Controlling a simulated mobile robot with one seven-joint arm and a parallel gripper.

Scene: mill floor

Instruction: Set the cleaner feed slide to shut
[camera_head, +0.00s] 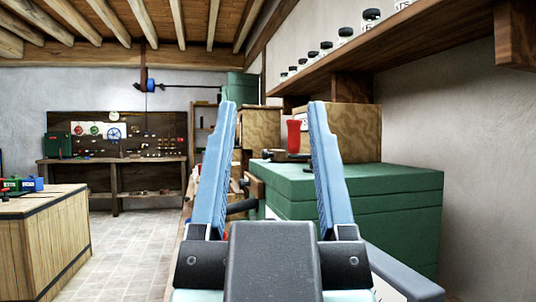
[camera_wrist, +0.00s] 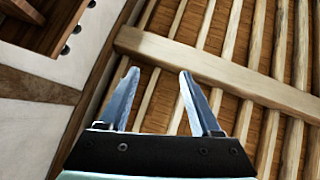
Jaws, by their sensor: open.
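My gripper (camera_head: 273,104) is open and empty, its two blue fingers pointing up and away in the head view. It also shows in the wrist view (camera_wrist: 159,73), with only ceiling and wall beyond it. A large green machine (camera_head: 400,188) stands ahead to the right, beyond my right finger. A red cup-shaped piece (camera_head: 294,136) stands on its top, seen between my fingers. A small wooden part (camera_head: 254,186) sticks out of its left side. I cannot tell which part is the cleaner feed slide, or how it is set; my fingers and wrist hide part of the machine.
A shelf (camera_head: 380,45) with several jars runs along the right wall above. A wooden crate-like counter (camera_head: 45,240) with small coloured items stands at the left. A workbench (camera_head: 115,162) stands at the back wall. Tiled floor (camera_head: 120,245) is clear between the counter and the machine.

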